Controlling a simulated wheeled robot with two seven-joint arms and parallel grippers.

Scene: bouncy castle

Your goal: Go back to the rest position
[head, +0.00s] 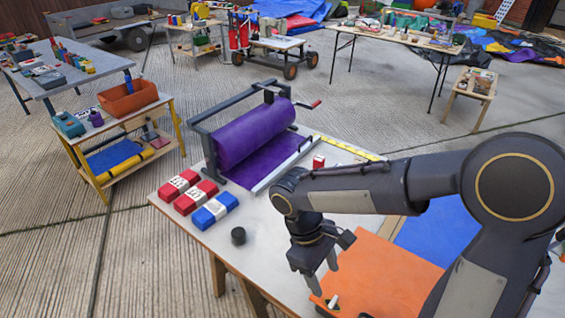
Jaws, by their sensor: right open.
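My right arm comes in from the right edge over the near table (188,213). My right gripper (325,284) points down, open, with nothing seen between its fingers. It hangs above or beside the left edge of an orange sheet (385,275). A small white piece (333,302) lies by the fingertips; whether it touches them I cannot tell. My left gripper is not in view. The arm hides part of the table and of a blue sheet (438,232).
The table holds a purple roll on a frame (255,135), red packs (195,197), a blue pack (214,209) and a dark round puck (238,236). A shelf cart (122,121) with an orange bin (127,97) stands left. Bare concrete (420,128) lies behind.

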